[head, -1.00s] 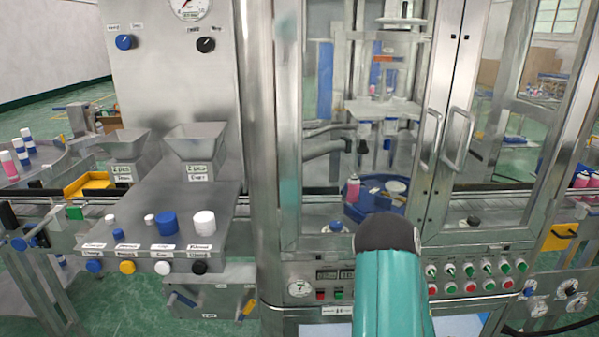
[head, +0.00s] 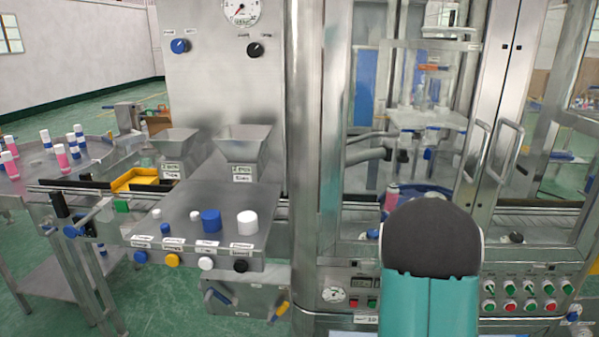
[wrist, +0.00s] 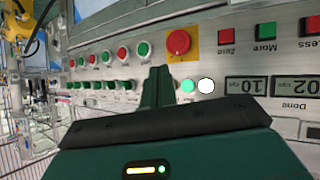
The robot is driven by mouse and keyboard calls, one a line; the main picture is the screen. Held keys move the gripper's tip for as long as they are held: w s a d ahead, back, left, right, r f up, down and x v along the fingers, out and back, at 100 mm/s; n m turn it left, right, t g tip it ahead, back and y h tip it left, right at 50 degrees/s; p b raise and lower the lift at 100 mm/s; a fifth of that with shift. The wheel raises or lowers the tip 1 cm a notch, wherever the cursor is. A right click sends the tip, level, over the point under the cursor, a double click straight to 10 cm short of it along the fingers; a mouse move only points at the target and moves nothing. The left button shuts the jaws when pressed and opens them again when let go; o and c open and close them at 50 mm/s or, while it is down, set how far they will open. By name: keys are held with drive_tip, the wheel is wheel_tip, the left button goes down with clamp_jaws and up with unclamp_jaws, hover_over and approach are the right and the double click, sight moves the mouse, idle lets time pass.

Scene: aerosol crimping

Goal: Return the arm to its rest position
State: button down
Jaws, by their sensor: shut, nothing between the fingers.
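My arm, teal with a dark rounded joint, stands up in the lower right of the head view in front of the crimping machine's control panel (head: 530,290). My gripper (wrist: 160,75) shows in the wrist view as shut green fingers with nothing between them. Its tips lie in front of the panel, which appears turned over, below the red emergency button (wrist: 178,42) and left of a lit green button and a white one. The gripper itself is not visible in the head view. I cannot tell the exact gap between fingertips and panel.
The machine's glass doors (head: 490,150) with metal handles are closed behind my arm. To the left stand a steel shelf (head: 180,235) with blue and white caps, two hoppers (head: 243,145), and a round table (head: 100,155) with pink and white cans. Green floor shows at lower left.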

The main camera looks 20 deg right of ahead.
drive_tip(key=w+a+r+n+t+y, duration=0.1)
drive_tip(key=w+a+r+n+y, duration=0.15)
drive_tip(key=a+r, duration=0.75)
drive_tip(key=w+a+r+n+y, duration=0.25)
drive_tip(key=a+r+y, duration=0.2)
drive_tip(key=a, duration=0.85)
drive_tip(key=s+a+r+n+g+y, duration=0.1)
drive_tip(key=s+a+r+n, duration=0.1)
drive_tip(key=s+a+r, duration=0.3)
drive_tip(key=s+a+r+n+g+y, duration=0.1)
drive_tip(key=s+a+r, duration=0.4)
drive_tip(key=s+a, duration=0.3)
drive_tip(key=shift+s+a+n, duration=0.3)
drive_tip(key=shift+a+n, duration=0.1)
drive_tip(key=shift+a, duration=0.85)
